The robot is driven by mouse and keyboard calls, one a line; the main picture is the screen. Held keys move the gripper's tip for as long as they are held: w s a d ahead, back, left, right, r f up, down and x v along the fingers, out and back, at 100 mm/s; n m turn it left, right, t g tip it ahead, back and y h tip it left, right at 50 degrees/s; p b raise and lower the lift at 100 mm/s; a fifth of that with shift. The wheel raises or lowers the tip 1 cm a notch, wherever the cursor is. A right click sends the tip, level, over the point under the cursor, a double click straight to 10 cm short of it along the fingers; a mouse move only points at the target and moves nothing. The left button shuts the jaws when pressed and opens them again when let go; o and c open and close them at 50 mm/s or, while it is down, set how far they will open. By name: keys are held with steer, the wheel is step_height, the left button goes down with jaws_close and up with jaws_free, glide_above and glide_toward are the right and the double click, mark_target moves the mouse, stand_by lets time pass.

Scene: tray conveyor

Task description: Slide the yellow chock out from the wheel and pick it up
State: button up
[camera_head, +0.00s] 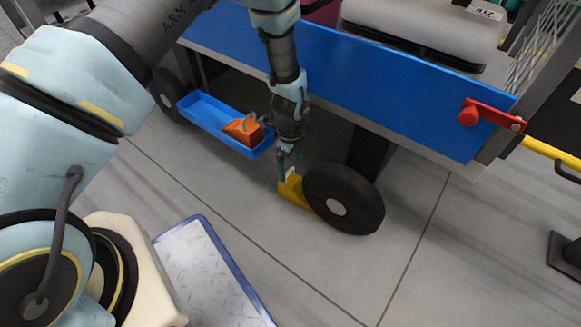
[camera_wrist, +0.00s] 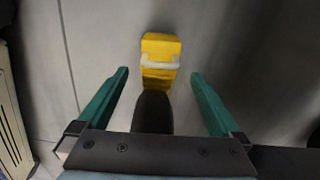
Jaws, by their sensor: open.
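The yellow chock (camera_head: 293,192) sits on the floor against the left side of the black wheel (camera_head: 350,200) of the blue cart. It has a pale handle on top. My gripper (camera_head: 286,165) is just above the chock, pointing down. In the wrist view the chock (camera_wrist: 161,62) lies ahead of the two green fingers, centred between them and beyond their tips. The fingers (camera_wrist: 158,75) are wide apart with nothing held. The dark tread of the wheel (camera_wrist: 152,112) shows below the chock, between the fingers.
A blue tray (camera_head: 205,118) under the cart holds an orange wedge (camera_head: 243,129), left of my gripper. The cart's blue side panel (camera_head: 380,85) overhangs close behind my arm. A red lever (camera_head: 490,115) is at the right.

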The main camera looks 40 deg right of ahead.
mark_target(291, 180)
step_height(291, 180, down, 11)
steer(key=b, duration=0.5)
steer(key=shift+r, duration=0.1)
stand_by(0.3)
jaws_close()
stand_by(0.7)
